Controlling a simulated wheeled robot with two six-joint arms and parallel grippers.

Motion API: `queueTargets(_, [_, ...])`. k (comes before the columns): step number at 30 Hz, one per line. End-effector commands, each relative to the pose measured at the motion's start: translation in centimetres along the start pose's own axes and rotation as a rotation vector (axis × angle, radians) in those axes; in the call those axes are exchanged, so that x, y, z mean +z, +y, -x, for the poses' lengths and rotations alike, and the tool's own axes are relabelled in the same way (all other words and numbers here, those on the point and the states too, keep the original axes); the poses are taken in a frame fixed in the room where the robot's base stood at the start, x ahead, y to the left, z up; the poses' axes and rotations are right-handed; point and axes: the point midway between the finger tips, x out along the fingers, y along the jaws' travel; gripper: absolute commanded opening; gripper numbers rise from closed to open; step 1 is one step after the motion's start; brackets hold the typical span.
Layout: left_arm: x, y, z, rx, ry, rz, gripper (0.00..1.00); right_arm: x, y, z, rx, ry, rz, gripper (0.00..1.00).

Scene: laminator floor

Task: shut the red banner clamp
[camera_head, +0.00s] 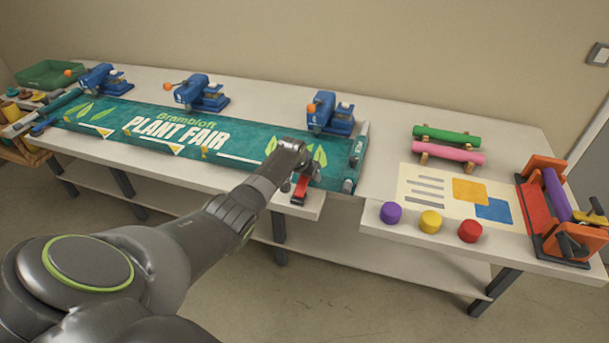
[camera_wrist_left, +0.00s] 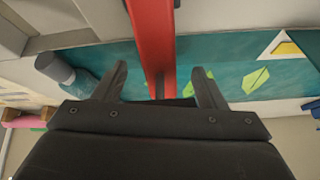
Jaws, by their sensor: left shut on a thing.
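The red banner clamp (camera_head: 299,192) is at the front edge of the table, near the right end of the green banner (camera_head: 100,115). My left gripper (camera_wrist_left: 160,78) is shut on its red lever (camera_wrist_left: 152,35), which runs between the two fingers in the left wrist view. In the head view my left arm reaches in from the lower left, and its wrist covers part of the clamp. The clamp's base and how far it is closed are hard to make out. My right gripper is not in view.
Several blue clamping devices (camera_head: 327,112) stand behind the banner. A grey roller end (camera_head: 350,185) lies at the banner's right edge. To the right are a poster (camera_head: 425,190), purple, yellow and red knobs (camera_head: 470,231), green and pink rolls (camera_head: 448,153), and an orange machine (camera_head: 545,165).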

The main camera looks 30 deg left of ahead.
Motion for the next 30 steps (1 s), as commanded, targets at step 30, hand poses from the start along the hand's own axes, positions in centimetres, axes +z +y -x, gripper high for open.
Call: queueTargets(30, [1.44, 0.50, -1.27, 0.010, -0.025, 0.006, 0.24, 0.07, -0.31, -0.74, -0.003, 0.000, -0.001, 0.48])
